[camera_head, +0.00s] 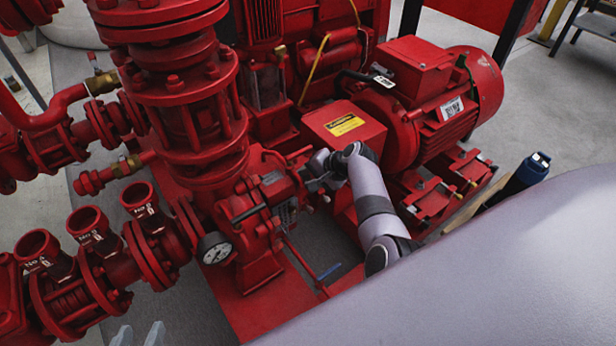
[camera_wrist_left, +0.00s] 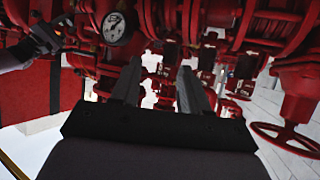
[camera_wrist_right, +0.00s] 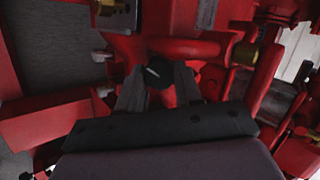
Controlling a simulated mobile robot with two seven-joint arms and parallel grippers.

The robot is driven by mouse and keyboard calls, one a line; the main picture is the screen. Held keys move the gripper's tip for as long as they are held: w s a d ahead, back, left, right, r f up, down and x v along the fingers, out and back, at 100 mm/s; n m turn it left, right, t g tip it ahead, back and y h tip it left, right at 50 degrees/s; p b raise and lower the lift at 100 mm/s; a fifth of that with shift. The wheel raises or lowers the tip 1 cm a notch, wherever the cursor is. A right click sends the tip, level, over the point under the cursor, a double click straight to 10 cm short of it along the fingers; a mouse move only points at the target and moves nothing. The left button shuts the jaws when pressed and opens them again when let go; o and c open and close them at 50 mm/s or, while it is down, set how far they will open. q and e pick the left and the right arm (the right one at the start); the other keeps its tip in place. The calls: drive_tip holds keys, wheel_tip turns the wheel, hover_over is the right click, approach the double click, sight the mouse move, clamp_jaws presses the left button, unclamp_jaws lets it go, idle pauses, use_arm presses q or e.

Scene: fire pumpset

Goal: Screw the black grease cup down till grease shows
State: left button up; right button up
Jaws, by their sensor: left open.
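The black grease cup (camera_wrist_right: 157,72) shows in the right wrist view as a small dark round part with a grey face, against the red pump. The fingers of my right gripper (camera_wrist_right: 159,80) stand on either side of it; I cannot tell whether they touch it. In the head view my right gripper (camera_head: 317,176) is at the pump's bearing housing, beside the red coupling guard, and the cup is not clear there. I cannot make out any grease. My left gripper (camera_head: 139,335) is open at the bottom left edge, and its fingers also show empty in the left wrist view (camera_wrist_left: 158,88).
The red motor (camera_head: 440,95) and the coupling guard (camera_head: 345,130) with a yellow label stand behind my right arm. A pressure gauge (camera_head: 214,248) and flanged pipe stubs (camera_head: 92,230) stand at left. A blue-capped bottle (camera_head: 530,170) is at right.

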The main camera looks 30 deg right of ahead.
use_arm(q)
drive_tip(key=shift+s+a+p, duration=0.15)
drive_tip(key=shift+s+p, duration=0.05)
drive_tip(key=shift+p, duration=0.2)
use_arm(e)
drive_tip(key=shift+m, duration=0.3)
drive_tip(key=shift+m+p, duration=0.7)
drive_tip(key=shift+m, duration=0.2)
drive_tip(key=m+t+p, duration=0.1)
drive_tip(key=m, duration=0.2)
drive_tip(key=shift+s+f+m+p, duration=0.1)
drive_tip(key=shift+m+p, duration=0.2)
drive_tip(key=shift+m, duration=0.1)
use_arm(q)
drive_tip(key=a, duration=0.1)
drive_tip(key=s+a+f+g+y, duration=0.1)
drive_tip(key=shift+a+f+n, duration=0.25)
drive_tip(key=shift+a+n, duration=0.05)
drive_tip(key=shift+n, duration=0.1)
use_arm(e)
drive_tip(key=shift+m+t, duration=0.3)
drive_tip(key=o, duration=0.8)
use_arm(q)
drive_tip(key=shift+d, duration=0.1)
drive_tip(key=shift+r, duration=0.1)
